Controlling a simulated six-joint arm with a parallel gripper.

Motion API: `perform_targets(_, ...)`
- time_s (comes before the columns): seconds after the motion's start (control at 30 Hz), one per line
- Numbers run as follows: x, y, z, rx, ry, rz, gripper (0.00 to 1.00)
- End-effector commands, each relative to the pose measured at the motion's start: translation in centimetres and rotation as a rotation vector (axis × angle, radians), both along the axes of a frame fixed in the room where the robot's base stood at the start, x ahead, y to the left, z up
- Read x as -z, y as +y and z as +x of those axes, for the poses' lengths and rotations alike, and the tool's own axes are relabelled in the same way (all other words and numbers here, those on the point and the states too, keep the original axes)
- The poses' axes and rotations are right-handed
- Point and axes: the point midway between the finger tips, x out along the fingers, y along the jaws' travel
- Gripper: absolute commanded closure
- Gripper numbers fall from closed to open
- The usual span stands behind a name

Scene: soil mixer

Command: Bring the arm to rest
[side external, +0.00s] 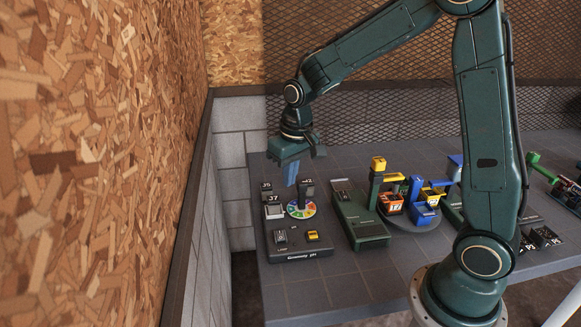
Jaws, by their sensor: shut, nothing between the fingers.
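My gripper (291,182) hangs pointing down at the left end of the work table (310,293). Its blue fingers are shut and empty. They are above and slightly left of a round multicoloured dial (300,210) on a dark grey station (297,246). The fingertips appear apart from the dial, but the exact gap cannot be told from this one view. My arm arches up and over from its base at the front right.
Small blocks with number labels (274,210) stand left of the dial. A dark green unit (360,222) and a round stand with orange bins (391,203) and blue bins (422,214) are to the right. A chipboard wall (80,160) borders the left; wire mesh (400,110) is behind.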

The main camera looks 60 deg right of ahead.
Motion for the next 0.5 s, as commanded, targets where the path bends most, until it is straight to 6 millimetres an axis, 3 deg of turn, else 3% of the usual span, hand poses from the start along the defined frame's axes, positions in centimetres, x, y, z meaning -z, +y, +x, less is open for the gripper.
perform_targets(0.2, -4.4, 0.8, -3.2, -0.032, -0.064, -0.008, 1.0)
perform_targets(0.5, -8.7, 1.8, -8.2, -0.075, -0.144, -0.019, 1.0)
